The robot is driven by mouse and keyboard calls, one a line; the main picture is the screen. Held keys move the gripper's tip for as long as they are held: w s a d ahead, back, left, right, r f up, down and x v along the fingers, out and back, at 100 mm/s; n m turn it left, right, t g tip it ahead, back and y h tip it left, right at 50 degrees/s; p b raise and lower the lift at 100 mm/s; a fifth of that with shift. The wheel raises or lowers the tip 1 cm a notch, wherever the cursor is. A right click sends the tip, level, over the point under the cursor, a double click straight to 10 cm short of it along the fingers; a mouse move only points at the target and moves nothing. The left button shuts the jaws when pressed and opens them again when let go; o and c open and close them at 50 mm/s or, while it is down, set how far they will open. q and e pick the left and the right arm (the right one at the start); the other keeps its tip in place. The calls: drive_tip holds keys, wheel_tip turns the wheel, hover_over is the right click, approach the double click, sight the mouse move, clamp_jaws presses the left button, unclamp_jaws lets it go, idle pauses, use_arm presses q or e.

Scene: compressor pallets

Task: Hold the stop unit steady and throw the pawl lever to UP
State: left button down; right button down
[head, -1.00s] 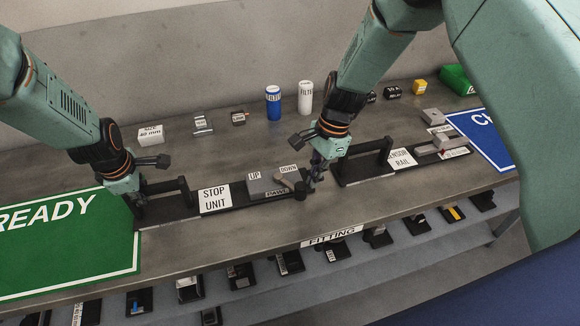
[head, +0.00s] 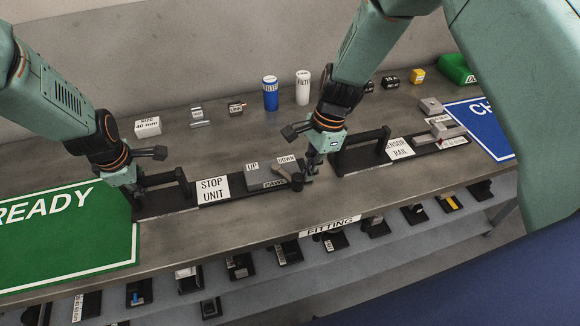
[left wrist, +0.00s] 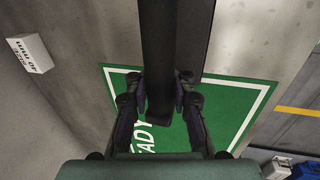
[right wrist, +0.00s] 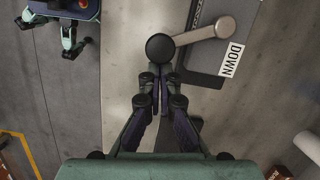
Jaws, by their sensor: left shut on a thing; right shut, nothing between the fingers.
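The stop unit (head: 212,190) is a long black base with a white label, on the bench. A black handle stands at its left end. My left gripper (head: 137,194) is shut on this handle bar (left wrist: 160,60). At the unit's right end a grey block carries an UP label (head: 252,167) and a DOWN label (head: 286,160). The pawl lever (right wrist: 203,33) has a round black knob (head: 297,186) and lies on the DOWN side. My right gripper (head: 313,173) is shut and empty beside the knob; the right wrist view shows its tips close to it. Contact is unclear.
A sensor rail (head: 398,149) with its own handle stands just right of my right gripper. A green READY mat (head: 100,258) lies at left, a blue mat (head: 482,122) at right. Cans and small blocks line the back. A lower shelf holds several fittings.

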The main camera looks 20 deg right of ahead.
drive_tip(key=shift+s+a+m+t, duration=0.3)
drive_tip(key=shift+s+a+m, duration=0.55)
drive_tip(key=shift+m, duration=0.45)
drive_tip(key=a+m, duration=0.1)
drive_tip(key=m, duration=0.1)
drive_tip(key=s+a+m, duration=0.1)
drive_tip(key=shift+a+m+t, duration=0.4)
drive_tip(key=shift+a, duration=0.3)
drive_tip(key=shift+s+a, duration=0.1)
drive_tip(key=shift+a, duration=1.5)
use_arm(q)
drive_tip(key=shift+d, duration=0.1)
use_arm(e)
drive_tip(key=shift+w+a, duration=0.15)
drive_tip(key=shift+w, duration=0.05)
